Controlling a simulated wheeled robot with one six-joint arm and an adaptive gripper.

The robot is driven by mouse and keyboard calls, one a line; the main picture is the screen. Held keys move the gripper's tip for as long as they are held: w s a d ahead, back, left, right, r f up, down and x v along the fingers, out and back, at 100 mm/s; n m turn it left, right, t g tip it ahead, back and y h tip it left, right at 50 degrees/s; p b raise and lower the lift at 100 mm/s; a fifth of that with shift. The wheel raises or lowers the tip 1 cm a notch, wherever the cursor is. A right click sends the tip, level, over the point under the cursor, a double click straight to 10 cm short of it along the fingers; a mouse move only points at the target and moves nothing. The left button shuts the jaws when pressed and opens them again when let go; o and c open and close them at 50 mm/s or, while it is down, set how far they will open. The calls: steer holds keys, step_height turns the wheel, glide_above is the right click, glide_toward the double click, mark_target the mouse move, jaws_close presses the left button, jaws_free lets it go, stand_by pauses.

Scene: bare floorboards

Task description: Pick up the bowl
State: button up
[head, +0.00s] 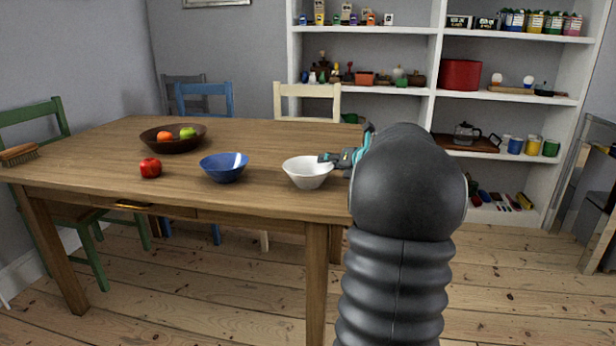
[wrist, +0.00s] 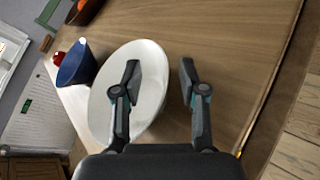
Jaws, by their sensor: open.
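A white bowl (head: 308,176) stands upright near the front right of the wooden table. It also fills the left middle of the wrist view (wrist: 148,62). My gripper (head: 340,157) is open at the bowl's right rim. In the wrist view my gripper (wrist: 160,85) has its left finger over the bowl and its right finger over bare table, with the rim between them. I cannot tell whether a finger touches the bowl. A blue bowl (head: 222,170) stands to its left, and a dark brown bowl (head: 172,146) holding fruit stands farther back left.
A red apple (head: 151,167) sits left of the blue bowl. A brush (head: 20,154) lies at the table's left end. Chairs in green, blue (head: 207,100) and cream (head: 308,92) stand around the table (head: 260,140). White shelves (head: 434,70) stand behind. The table's middle is clear.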

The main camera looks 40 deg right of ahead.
steer(key=shift+x, duration=1.1)
jaws_close()
steer(key=shift+r, duration=0.1)
steer(key=shift+r, duration=0.45)
step_height(320, 180, up, 4)
steer(key=shift+f+p, duration=0.2)
steer(key=shift+p, duration=0.3)
steer(key=w+d+r, duration=0.1)
steer(key=d+r, duration=0.5)
steer(key=d, duration=0.5)
steer(key=shift+w+d+r, duration=0.15)
steer(key=shift+d+r, duration=0.05)
steer(key=shift+d, duration=0.1)
